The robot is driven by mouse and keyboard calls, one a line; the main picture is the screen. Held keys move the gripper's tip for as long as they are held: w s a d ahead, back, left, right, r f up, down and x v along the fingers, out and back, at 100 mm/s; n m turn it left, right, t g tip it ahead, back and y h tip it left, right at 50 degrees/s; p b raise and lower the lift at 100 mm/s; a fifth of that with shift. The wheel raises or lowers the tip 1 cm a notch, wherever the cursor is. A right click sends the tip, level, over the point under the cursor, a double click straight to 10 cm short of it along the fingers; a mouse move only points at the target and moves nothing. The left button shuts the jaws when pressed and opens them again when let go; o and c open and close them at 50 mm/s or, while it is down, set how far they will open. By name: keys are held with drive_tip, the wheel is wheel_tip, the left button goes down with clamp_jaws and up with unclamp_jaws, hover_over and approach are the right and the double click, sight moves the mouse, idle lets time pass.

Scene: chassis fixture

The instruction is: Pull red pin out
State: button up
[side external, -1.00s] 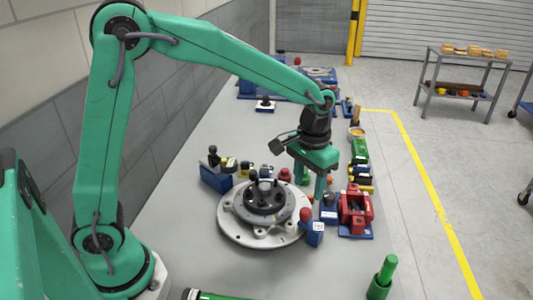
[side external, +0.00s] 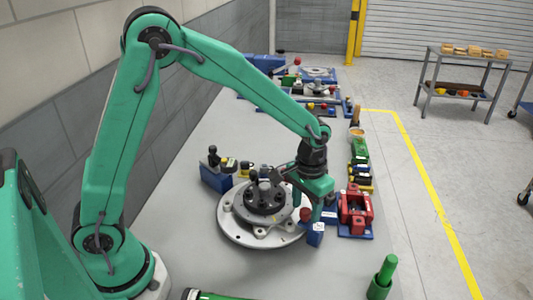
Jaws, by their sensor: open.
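A red round-topped pin (side external: 305,214) stands at the blue block (side external: 314,235) on the front right rim of the round grey fixture (side external: 235,228). My gripper (side external: 309,206) is low over this rim, pointing down, with its jaws open. One green finger shows just right of and behind the red top. The other finger is hard to make out. I cannot tell whether the fingers touch the pin. The fixture's dark hub (side external: 265,198) is left of my gripper.
A red clamp on a blue base (side external: 355,212) stands close on the right. Black-knobbed blue blocks (side external: 215,175) stand behind left. A green cylinder (side external: 381,280) is at front right. Bare table lies between it and the fixture.

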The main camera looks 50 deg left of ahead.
sight(306, 210)
drive_tip(key=shift+f, duration=0.25)
clamp_jaws()
drive_tip(key=shift+r, duration=1.05)
unclamp_jaws()
wheel_tip(306, 210, up, 8)
